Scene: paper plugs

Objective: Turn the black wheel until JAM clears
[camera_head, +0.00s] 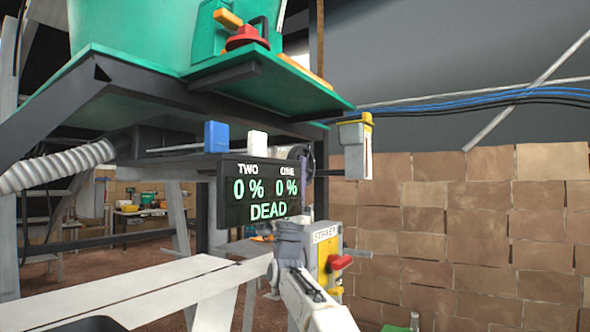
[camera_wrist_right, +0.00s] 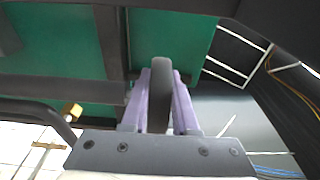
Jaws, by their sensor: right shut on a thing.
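The dark display (camera_head: 261,190) in the head view reads TWO 0 %, ONE 0 % and DEAD in green and white; the word JAM does not show. My right gripper (camera_head: 299,152) is partly hidden behind the display, its purple fingers just showing at the display's upper right. In the right wrist view, the purple fingers of this gripper (camera_wrist_right: 159,100) are shut on the black wheel (camera_wrist_right: 160,85), which shows edge-on as a dark upright strip between them. The wheel's full outline is hidden. My left gripper is out of view.
A green machine (camera_head: 130,35) on a dark frame stands above, with a red knob (camera_head: 246,37). Blue (camera_head: 216,137) and white (camera_head: 257,144) blocks stand above the display. A brown paper-covered wall (camera_head: 470,220) is at right.

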